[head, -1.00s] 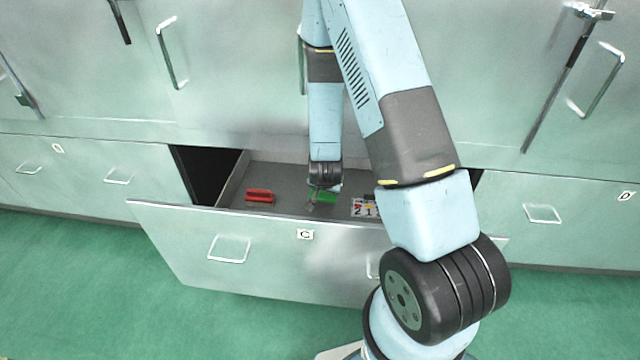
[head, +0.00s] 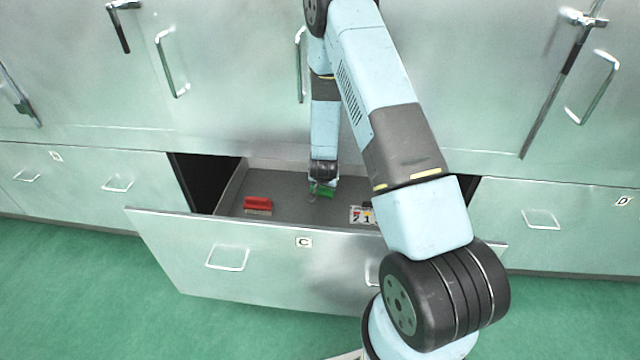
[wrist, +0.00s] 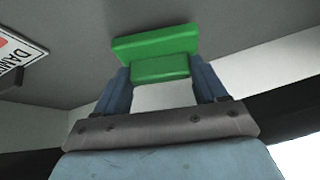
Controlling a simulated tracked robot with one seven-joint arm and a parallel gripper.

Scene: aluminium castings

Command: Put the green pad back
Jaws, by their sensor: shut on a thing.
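The green pad (wrist: 156,44) is between the two blue fingers of my gripper (wrist: 160,78) in the wrist view. My gripper is shut on the pad's narrower block, and its wider plate lies beyond the fingertips. In the head view the pad (head: 325,191) shows at the end of my gripper (head: 319,187), inside the open drawer C (head: 232,256). The pad is close to the grey drawer floor; I cannot tell whether it touches it.
A red-topped brush-like block (head: 258,204) lies in the drawer to the left. A printed sign (head: 361,215) lies to the right, partly hidden by my arm; a sign (wrist: 14,52) also shows in the wrist view. Bare drawer floor lies between them.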

